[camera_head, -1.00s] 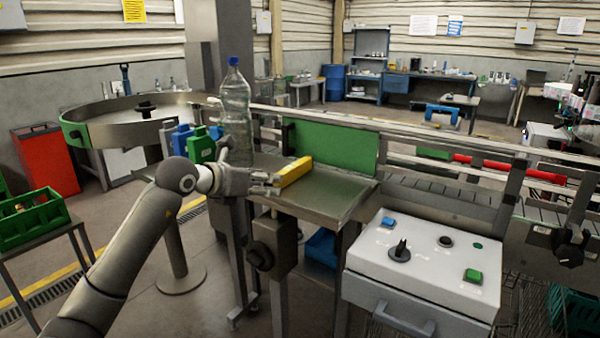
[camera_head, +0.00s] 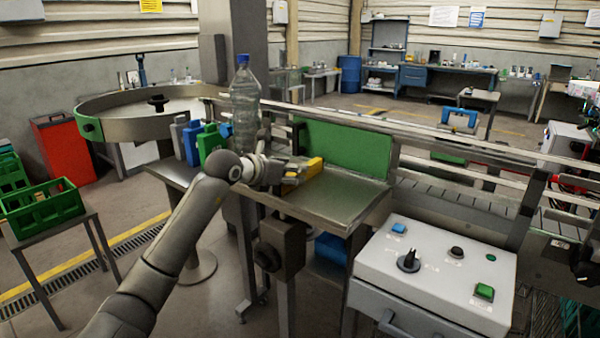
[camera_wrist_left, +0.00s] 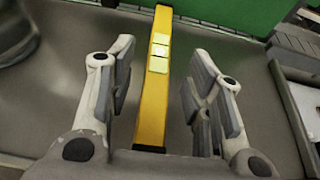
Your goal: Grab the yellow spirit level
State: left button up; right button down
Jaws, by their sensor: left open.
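The yellow spirit level (camera_head: 312,168) lies on the metal tray (camera_head: 345,200) in front of the green panel. In the left wrist view the yellow spirit level (camera_wrist_left: 156,75) runs lengthwise between the two fingers, with light vials on its top. My left gripper (camera_head: 291,170) is at the near end of the level in the head view, partly covering it. In the left wrist view my left gripper (camera_wrist_left: 160,100) is open, one finger on each side of the level, with visible gaps. My right gripper is not in view.
A clear bottle with blue cap (camera_head: 245,105) stands upright just behind my left wrist. Grey, blue and green blocks (camera_head: 212,140) stand left of it. The green panel (camera_head: 345,150) rises behind the tray. A control box (camera_head: 435,270) is at the front right.

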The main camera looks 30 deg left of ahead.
pick_arm(q)
jog(key=shift+p+x, duration=0.5)
jog(key=shift+x, duration=1.35)
jog(key=shift+a, duration=0.1)
jog(key=shift+r, duration=0.1)
grip_shut()
